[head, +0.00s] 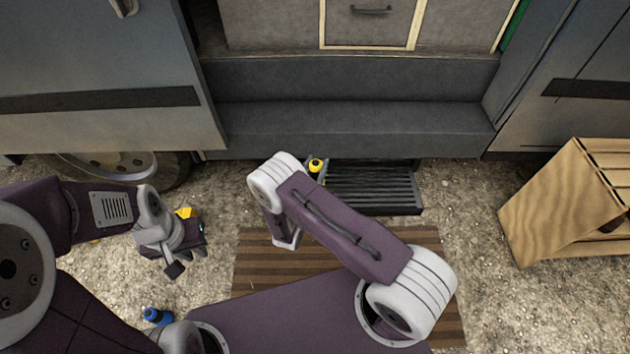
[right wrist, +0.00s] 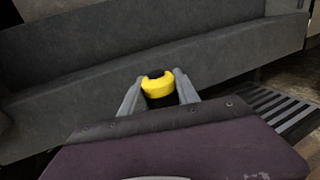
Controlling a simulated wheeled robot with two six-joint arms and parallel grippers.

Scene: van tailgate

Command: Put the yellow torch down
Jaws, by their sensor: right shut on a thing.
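The yellow torch (right wrist: 158,88) has a yellow band and a black end. In the right wrist view it stands between the two grey fingers of my right gripper (right wrist: 158,95), which is shut on it. In the head view the torch's yellow head (head: 316,165) shows beside my right forearm, at the left end of the van's step; the forearm hides the right gripper. Whether the torch's base touches anything is hidden. My left gripper (head: 186,262) is low over the gravel at the left, away from the torch; its finger opening is unclear.
A black ribbed step (head: 372,188) sits below the grey van sill (head: 350,118). A brown striped mat (head: 262,262) lies in front. A wooden crate (head: 545,205) stands at right. A blue item (head: 157,315) and a yellow item (head: 187,212) are near my left arm.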

